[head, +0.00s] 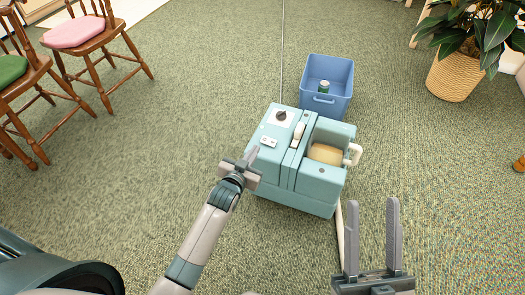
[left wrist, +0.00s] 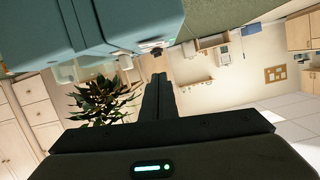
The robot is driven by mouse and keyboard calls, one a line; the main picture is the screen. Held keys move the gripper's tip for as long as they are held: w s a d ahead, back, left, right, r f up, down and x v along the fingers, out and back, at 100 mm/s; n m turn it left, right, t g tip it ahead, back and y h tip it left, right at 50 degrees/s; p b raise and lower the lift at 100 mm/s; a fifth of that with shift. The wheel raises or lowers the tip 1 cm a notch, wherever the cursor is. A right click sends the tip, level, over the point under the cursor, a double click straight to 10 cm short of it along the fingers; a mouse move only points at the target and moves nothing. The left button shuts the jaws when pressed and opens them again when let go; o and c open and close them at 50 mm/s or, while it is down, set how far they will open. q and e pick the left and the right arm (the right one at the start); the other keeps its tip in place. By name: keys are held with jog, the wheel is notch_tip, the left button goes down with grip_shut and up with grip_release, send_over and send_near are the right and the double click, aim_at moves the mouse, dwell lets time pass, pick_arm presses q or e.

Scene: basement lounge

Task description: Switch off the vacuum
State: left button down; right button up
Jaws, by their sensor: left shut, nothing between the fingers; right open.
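The vacuum is a teal box-shaped machine (head: 290,195) on the carpet. Its top has a black round knob on a white plate (head: 281,116), a small white switch plate (head: 268,141), a white handle (head: 299,131) and an open bay with a tan part (head: 325,153). My left gripper (head: 251,154) is shut and empty, at the machine's near left edge close to the switch plate; contact cannot be told. In the left wrist view its fingers (left wrist: 158,82) sit below the teal body (left wrist: 100,30). My right gripper (head: 372,205) is open and empty, front right of the machine.
A blue bin (head: 327,88) with a green can (head: 324,87) stands behind the machine. A white hose (head: 353,154) sticks out on its right. A potted plant (head: 455,75) is at the far right, wooden chairs (head: 85,45) at the left. Carpet between is clear.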

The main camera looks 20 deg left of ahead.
pick_arm(q)
jog(key=shift+w+r, duration=0.2)
jog(key=shift+r, duration=0.25)
pick_arm(e)
jog(key=shift+s+d+r+t, duration=0.25)
jog(key=shift+s+r+t, duration=0.15)
jog(key=shift+s+r, duration=0.25)
pick_arm(q)
jog(key=shift+w, duration=0.15)
pick_arm(e)
jog(key=shift+w+r, duration=0.1)
jog(key=shift+w, duration=0.05)
